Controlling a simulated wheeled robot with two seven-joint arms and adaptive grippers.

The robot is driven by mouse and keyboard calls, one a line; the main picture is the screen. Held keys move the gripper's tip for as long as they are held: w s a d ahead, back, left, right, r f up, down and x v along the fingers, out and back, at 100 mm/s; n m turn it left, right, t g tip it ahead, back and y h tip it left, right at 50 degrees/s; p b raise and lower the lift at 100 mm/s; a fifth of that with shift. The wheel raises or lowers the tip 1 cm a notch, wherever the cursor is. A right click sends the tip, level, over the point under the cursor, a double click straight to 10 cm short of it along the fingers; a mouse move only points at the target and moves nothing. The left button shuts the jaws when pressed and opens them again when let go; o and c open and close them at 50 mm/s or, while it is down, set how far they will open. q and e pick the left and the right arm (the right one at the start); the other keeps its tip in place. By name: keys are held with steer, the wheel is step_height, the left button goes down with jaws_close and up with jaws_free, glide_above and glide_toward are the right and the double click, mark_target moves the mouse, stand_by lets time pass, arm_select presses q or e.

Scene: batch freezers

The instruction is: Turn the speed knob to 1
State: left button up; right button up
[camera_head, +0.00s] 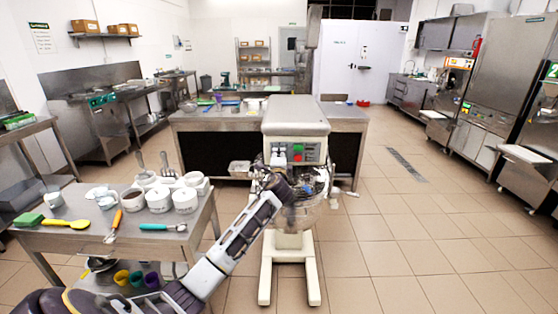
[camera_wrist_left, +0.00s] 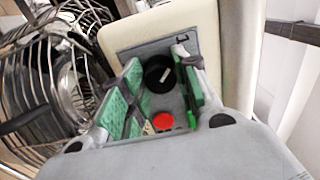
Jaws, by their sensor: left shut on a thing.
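The mixer (camera_head: 295,116) is a cream floor machine with a grey control panel (camera_head: 308,153) on its front. In the left wrist view the black round speed knob (camera_wrist_left: 160,76) carries a white pointer mark. My left gripper (camera_wrist_left: 157,64) has its green-padded fingers on both sides of the knob and is shut on it. In the head view the left gripper (camera_head: 274,166) is at the left part of the panel and hides the knob there. The scale numbers cannot be read. My right gripper is not in view.
A red button (camera_wrist_left: 163,121) sits beside the knob. The wire bowl guard (camera_wrist_left: 43,85) is close to the gripper. A steel table (camera_head: 205,220) with pots and utensils stands at left, and a counter (camera_head: 350,118) behind the mixer. The floor at right is clear.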

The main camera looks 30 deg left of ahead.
arm_select(q)
steer(key=o, duration=0.9)
steer(key=shift+a+r, duration=0.25)
steer(key=shift+r, duration=0.2)
steer(key=shift+o, duration=0.5)
steer(key=shift+w+f, duration=0.2)
steer(key=shift+f, duration=0.2)
steer(key=v, duration=1.2)
